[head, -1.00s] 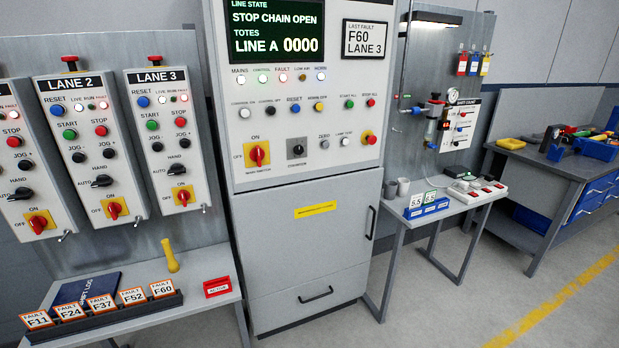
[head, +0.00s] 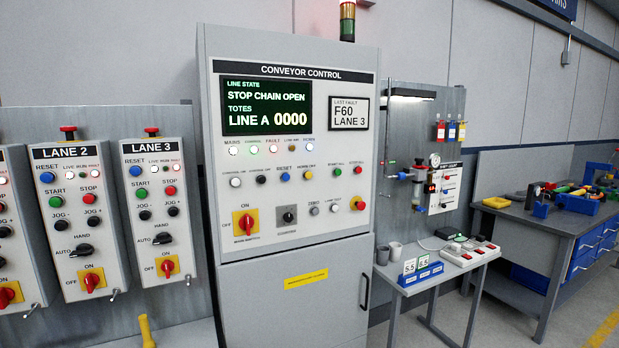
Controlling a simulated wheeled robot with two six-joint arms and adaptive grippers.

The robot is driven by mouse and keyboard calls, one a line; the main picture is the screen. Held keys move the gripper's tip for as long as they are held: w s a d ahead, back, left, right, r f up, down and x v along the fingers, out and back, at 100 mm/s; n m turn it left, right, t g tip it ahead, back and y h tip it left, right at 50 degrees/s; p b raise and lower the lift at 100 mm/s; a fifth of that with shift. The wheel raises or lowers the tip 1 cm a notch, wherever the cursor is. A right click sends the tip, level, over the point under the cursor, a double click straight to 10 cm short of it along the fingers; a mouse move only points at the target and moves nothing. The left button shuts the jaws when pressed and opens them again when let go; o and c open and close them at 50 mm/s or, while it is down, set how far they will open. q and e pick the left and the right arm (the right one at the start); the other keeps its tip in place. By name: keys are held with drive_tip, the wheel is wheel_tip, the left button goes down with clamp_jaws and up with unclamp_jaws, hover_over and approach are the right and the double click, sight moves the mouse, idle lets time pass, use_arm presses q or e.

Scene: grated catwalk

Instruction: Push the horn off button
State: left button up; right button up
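The yellow horn off button (head: 309,176) sits in the middle row of buttons on the conveyor control cabinet (head: 290,280). Its small label above reads as horn off. The blue reset button (head: 285,177) is just left of it, and the green start all button (head: 337,171) is to its right. Nothing covers the button. Neither of my grippers shows in the head view.
A dark screen (head: 266,106) above the buttons reads "STOP CHAIN OPEN". Lane 2 (head: 78,225) and Lane 3 (head: 157,215) boxes stand to the left. A small table (head: 435,272) and a workbench (head: 560,225) stand to the right.

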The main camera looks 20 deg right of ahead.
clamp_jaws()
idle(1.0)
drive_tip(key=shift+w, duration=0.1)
